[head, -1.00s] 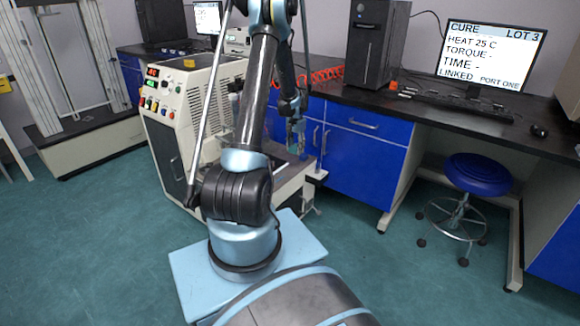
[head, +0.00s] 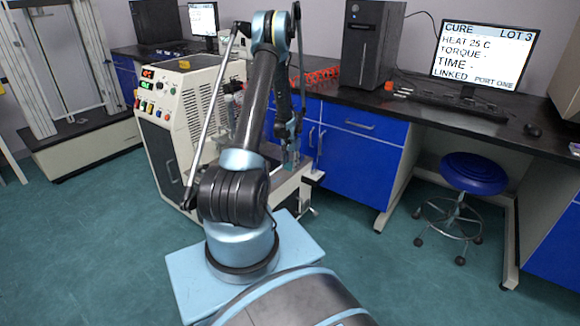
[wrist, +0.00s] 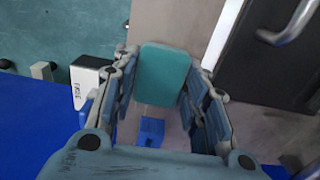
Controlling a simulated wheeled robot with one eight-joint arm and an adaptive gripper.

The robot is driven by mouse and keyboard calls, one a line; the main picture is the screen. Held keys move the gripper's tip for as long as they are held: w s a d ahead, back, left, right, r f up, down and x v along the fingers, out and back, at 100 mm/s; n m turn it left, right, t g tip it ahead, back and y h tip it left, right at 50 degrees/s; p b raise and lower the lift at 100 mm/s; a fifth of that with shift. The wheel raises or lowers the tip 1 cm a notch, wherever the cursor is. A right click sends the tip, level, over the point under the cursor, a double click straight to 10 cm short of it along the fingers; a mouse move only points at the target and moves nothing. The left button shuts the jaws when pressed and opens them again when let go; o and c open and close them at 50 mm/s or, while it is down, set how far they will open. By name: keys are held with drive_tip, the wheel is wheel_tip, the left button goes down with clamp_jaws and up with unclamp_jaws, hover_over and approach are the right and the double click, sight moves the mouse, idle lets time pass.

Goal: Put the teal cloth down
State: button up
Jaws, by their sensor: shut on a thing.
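The teal cloth (wrist: 162,76) shows in the wrist view as a rounded, folded pad between the fingertips of my gripper (wrist: 160,82). The fingers lie along its left and right sides and hold it. Below it in the picture is a pale surface; I cannot tell whether the cloth touches it. In the head view my gripper (head: 290,158) is low beside the cream machine's front shelf, and the cloth is too small there to make out clearly.
A small blue block (wrist: 151,131) and a white lettered box (wrist: 91,80) are near the gripper in the wrist view. The cream machine (head: 180,120) with lit displays stands left of my arm. Blue cabinets (head: 361,150) and a blue stool (head: 473,174) are to the right.

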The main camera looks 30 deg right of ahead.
sight(291, 164)
drive_tip(key=shift+f, duration=0.1)
drive_tip(key=o, duration=1.1)
wheel_tip(291, 164, up, 12)
drive_tip(key=s+a+r+n+t, duration=0.1)
drive_tip(key=s+a+r+n, duration=0.25)
drive_tip(key=a+r, duration=0.85)
drive_tip(key=s+a+r+n, duration=0.4)
drive_tip(key=a+r, duration=0.5)
drive_tip(key=a, duration=0.7)
drive_tip(key=s+a+r+n, duration=0.1)
drive_tip(key=s+a+n, duration=0.1)
drive_tip(key=s+a, duration=0.95)
drive_tip(key=s+a+f+n, duration=0.2)
drive_tip(key=s+a, duration=0.1)
drive_tip(key=s, duration=0.3)
drive_tip(key=s+a+f+n+t, duration=0.1)
drive_tip(key=s+a+f+n, duration=0.1)
drive_tip(key=s, duration=0.4)
drive_tip(key=shift+s+a+f, duration=0.2)
drive_tip(key=shift+a+f, duration=0.45)
drive_tip(key=shift+f, duration=0.15)
